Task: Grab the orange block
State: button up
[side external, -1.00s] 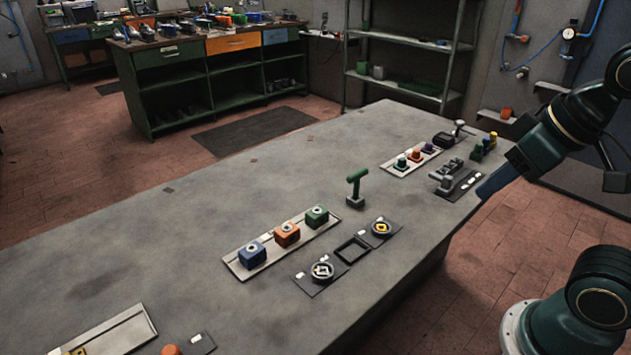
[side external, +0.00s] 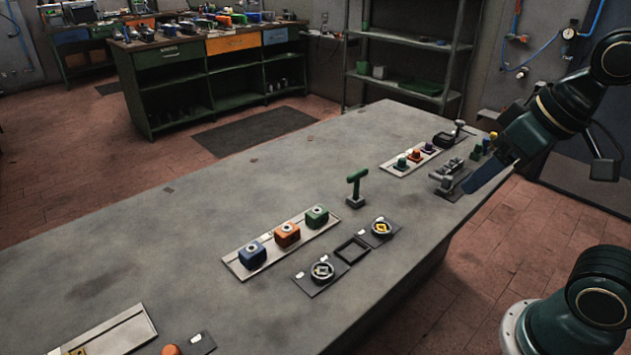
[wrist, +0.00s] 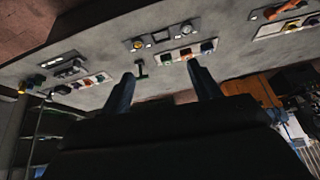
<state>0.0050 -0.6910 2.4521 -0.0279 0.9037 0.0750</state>
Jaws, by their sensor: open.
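The orange block (side external: 286,234) sits on a light strip (side external: 247,272) on the table, between a blue block (side external: 252,255) and a green block (side external: 317,216). Each block has a pale round mark on top. In the wrist view the orange block (wrist: 186,53) shows small, between the green block (wrist: 167,57) and the blue block (wrist: 207,48). My gripper (wrist: 160,82) is open and empty, its two blue fingers spread. In the side view my gripper (side external: 466,190) hangs over the table's right edge, well away from the orange block.
A green T-shaped handle (side external: 356,188) stands upright behind the block strip. Dark plates with round dials (side external: 321,271) and a square frame (side external: 352,250) lie right of the strip. Grey clamp hardware (side external: 447,174) is close to my gripper. The table's left part is mostly bare.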

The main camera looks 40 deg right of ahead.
jog(key=w+a+r+m+g+y, duration=0.1)
jog(key=w+m, duration=0.1)
jog(key=w, duration=0.3)
jog(key=w+a+r+m, duration=0.1)
jog(key=w+r+m, duration=0.1)
jog(key=w, duration=0.3)
jog(key=m+g+y, duration=0.3)
jog(key=m+g, duration=0.2)
jog(key=m, duration=0.8)
send_over(288, 228)
jog(key=d, duration=0.5)
notch_tip(288, 228, down, 21)
jog(key=shift+w+d+f, duration=0.15)
jog(key=shift+w+f, duration=0.05)
jog(key=shift+f, duration=0.1)
jog(key=x, duration=0.8)
jog(key=shift+w+a+f, duration=0.1)
jog(key=shift+a+f, duration=0.05)
jog(key=shift+a, duration=0.1)
